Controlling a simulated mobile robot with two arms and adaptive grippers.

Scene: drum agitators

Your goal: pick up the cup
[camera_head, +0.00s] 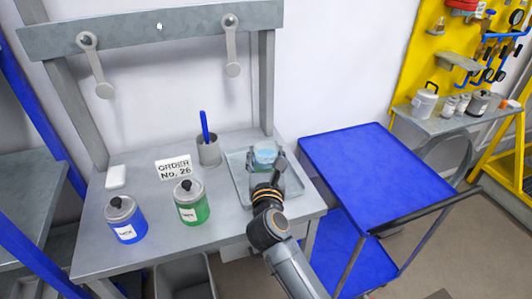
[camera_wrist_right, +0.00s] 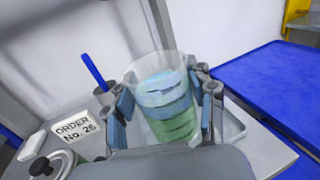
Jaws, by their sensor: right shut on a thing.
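The cup (camera_head: 265,157) is clear, with blue and green layers inside. It is at the tray on the right part of the grey table. The right gripper (camera_head: 267,170) has its fingers on both sides of it and is shut on it. In the right wrist view the cup (camera_wrist_right: 165,100) stands nearly upright between the fingers of the right gripper (camera_wrist_right: 163,112). I cannot tell whether its base touches the tray. The left gripper is not in view.
The grey tray (camera_head: 238,186) is under the cup. A grey holder (camera_head: 209,152) with a blue stick, an order sign (camera_head: 173,168), a green jar (camera_head: 192,207) and a blue jar (camera_head: 124,222) stand to the left. A blue cart (camera_head: 375,170) is right of the table.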

